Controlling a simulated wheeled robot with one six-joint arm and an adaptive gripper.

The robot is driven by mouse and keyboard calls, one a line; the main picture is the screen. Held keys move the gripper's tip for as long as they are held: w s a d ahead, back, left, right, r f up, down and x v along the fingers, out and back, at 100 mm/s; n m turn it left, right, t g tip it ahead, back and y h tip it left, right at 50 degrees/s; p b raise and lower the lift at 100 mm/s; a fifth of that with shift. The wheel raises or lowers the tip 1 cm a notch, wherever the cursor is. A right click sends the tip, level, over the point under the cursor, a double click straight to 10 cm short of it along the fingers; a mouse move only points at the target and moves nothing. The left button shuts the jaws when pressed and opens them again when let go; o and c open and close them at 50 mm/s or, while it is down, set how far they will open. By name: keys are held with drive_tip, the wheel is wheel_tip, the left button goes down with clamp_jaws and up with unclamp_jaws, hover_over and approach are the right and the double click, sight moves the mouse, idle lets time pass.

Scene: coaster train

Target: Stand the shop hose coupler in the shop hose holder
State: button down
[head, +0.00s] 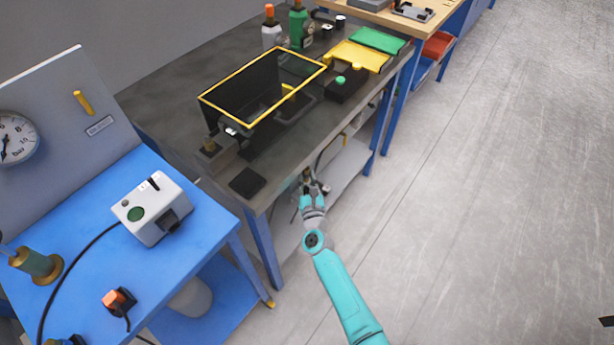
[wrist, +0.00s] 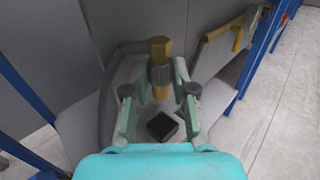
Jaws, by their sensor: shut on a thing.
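My gripper (head: 308,185) is low beside the grey bench, in front of its lower shelf. In the wrist view my gripper (wrist: 164,70) is shut on the hose coupler (wrist: 159,50), which has a brass-yellow end and a grey ribbed collar. The coupler stands roughly upright in that picture, between the two fingertips. In the head view it is small and partly hidden by the gripper. A grey hose (wrist: 106,75) curves at the left of the wrist view; where it joins is hidden. I cannot pick out the hose holder with certainty.
A blue table (head: 190,270) stands at left.

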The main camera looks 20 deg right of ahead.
drive_tip(key=shift+f, duration=2.05)
drive_tip(key=shift+f, duration=1.6)
idle(0.4)
drive_tip(key=shift+r, duration=0.1)
drive_tip(key=shift+r, duration=1.35)
drive_tip(key=shift+f, duration=1)
idle(1.5)
